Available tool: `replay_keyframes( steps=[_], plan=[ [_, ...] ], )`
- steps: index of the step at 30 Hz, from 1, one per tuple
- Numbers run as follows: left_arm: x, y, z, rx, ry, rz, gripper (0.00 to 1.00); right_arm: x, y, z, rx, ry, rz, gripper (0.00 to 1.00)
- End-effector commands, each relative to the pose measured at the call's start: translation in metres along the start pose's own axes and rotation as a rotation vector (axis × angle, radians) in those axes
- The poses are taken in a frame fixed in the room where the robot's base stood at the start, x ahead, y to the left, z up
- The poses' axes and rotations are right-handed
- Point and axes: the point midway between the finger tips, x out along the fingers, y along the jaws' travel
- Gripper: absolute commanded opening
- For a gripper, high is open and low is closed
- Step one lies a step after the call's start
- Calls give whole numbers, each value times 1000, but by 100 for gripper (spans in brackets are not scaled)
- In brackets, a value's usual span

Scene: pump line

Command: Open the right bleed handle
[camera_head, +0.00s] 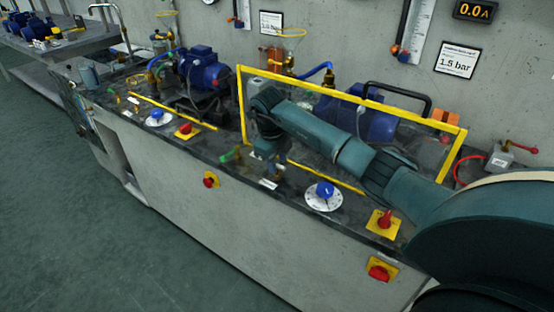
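A small green handle (230,155) shows on the right pump station, near the bench's front edge and just left of my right gripper. I take it for the right bleed handle; how far it is turned is too small to tell. My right arm reaches in from the right across the yellow-framed guard. My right gripper (270,166) points down close to brass fittings beside the handle. Its fingers are dark and small, so I cannot tell if they are open or touch anything. My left gripper is not in view.
The yellow guard frame (241,103) stands around the right blue pump (372,124). A blue-knob dial (324,195) and a red switch on a yellow plate (384,222) are right of the gripper. The left pump (203,68) stands farther along the bench.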

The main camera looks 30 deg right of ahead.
Motion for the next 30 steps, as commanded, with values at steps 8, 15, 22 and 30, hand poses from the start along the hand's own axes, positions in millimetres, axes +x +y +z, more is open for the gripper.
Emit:
replay_keyframes(
  steps=[8,15,22,30],
  plan=[
    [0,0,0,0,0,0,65,0,0,0,0,-1,0,18],
    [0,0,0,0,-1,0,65,-1,0,0,0,-1,0,0],
    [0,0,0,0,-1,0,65,-1,0,0,-3,-1,-1,0],
    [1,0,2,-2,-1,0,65,-1,-2,0,-72,-16,-3,0]
  ],
)
